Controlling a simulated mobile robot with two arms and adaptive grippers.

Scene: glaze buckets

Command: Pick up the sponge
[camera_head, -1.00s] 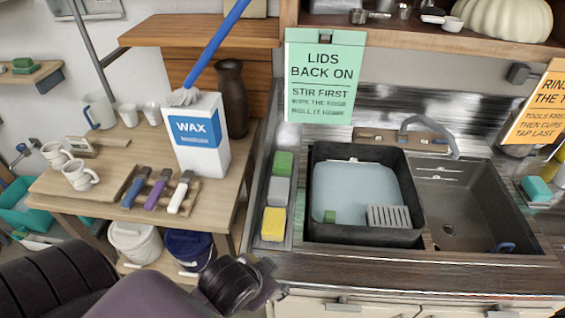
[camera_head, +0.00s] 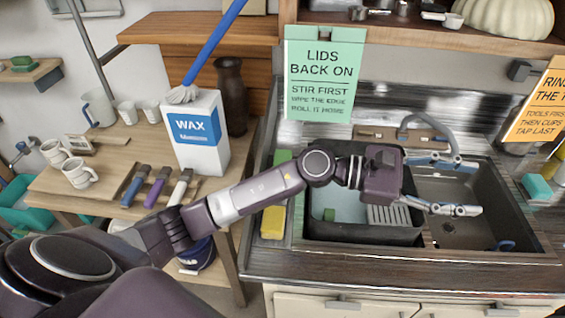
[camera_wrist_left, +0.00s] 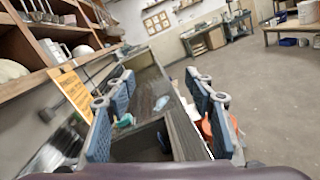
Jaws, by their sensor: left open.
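Several sponge-like blocks are in the head view, and I cannot tell which one is meant. A yellow block (camera_head: 273,222) and a green block (camera_head: 282,157) lie in the narrow tray left of the sink; my arm hides the tray's middle. A teal block (camera_head: 537,187) lies on the counter right of the sink. My left gripper (camera_head: 462,184) is open and empty above the sink, pointing right, left of the teal block. Its spread fingers also show in the left wrist view (camera_wrist_left: 160,108).
The sink's right basin (camera_head: 462,235) holds a small blue item. A faucet (camera_head: 445,130) rises behind the gripper. An orange sign (camera_head: 535,105) hangs at the right, a green sign (camera_head: 322,75) at the middle. A wax box (camera_head: 197,130) stands on the left table.

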